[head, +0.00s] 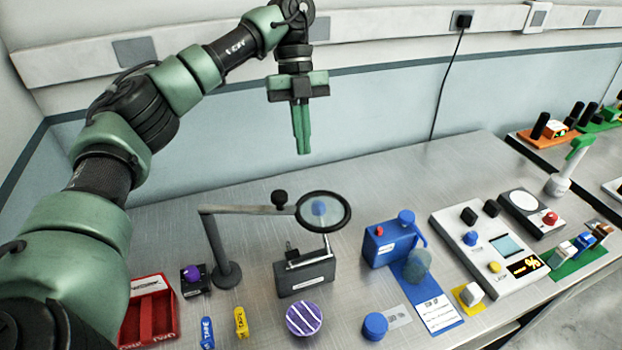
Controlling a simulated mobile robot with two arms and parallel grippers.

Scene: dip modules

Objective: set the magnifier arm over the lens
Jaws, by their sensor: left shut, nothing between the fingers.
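The magnifier arm (248,210) is a grey post on a round base with a horizontal bar, a black knob and a round black-rimmed magnifier (324,236) at its right end. The magnifier hangs above a dark grey block with a metal bracket (306,278). A small bluish round shape shows through its glass; I cannot tell whether this is the lens. My left gripper (304,152) is shut and empty, pointing down in the air above and behind the magnifier, apart from it. My right gripper is not in view.
A red tray (127,341), a purple-knobbed box (192,276), blue and yellow tape pieces and a purple striped disc (304,319) lie in front. A blue device (380,250) and a white control panel (462,222) stand to the right. The back of the bench is clear.

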